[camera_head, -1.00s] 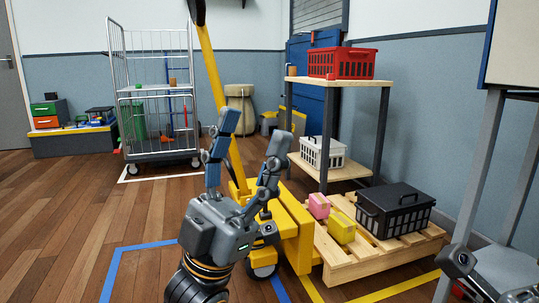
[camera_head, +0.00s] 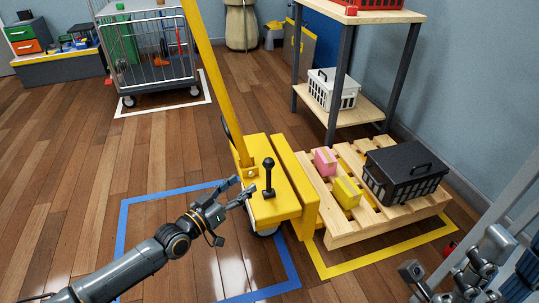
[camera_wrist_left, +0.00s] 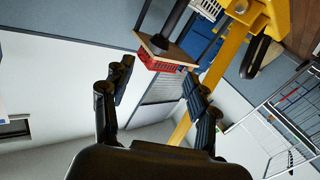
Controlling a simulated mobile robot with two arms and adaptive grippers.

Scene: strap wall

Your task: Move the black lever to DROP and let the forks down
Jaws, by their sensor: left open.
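The black lever (camera_head: 268,176) has a round knob and stands on top of the yellow pallet jack body (camera_head: 272,208), close to upright. No DROP marking is readable. My left gripper (camera_head: 240,188) is open and empty, just left of the lever, with its fingers pointing towards it. In the left wrist view the open fingers (camera_wrist_left: 158,88) have nothing between them, and a dark rod with a knob (camera_wrist_left: 172,28), which looks like the lever, shows beyond them. The forks are hidden under the wooden pallet (camera_head: 345,228). My right gripper (camera_head: 430,284) is at the lower right; its opening is unclear.
The yellow handle bar (camera_head: 215,85) rises behind the lever. The pallet carries a black crate (camera_head: 405,175), a pink box (camera_head: 325,161) and a yellow box (camera_head: 346,192). A shelf (camera_head: 365,115) stands behind. Blue tape (camera_head: 122,240) and yellow tape (camera_head: 390,253) mark the floor. Floor at left is clear.

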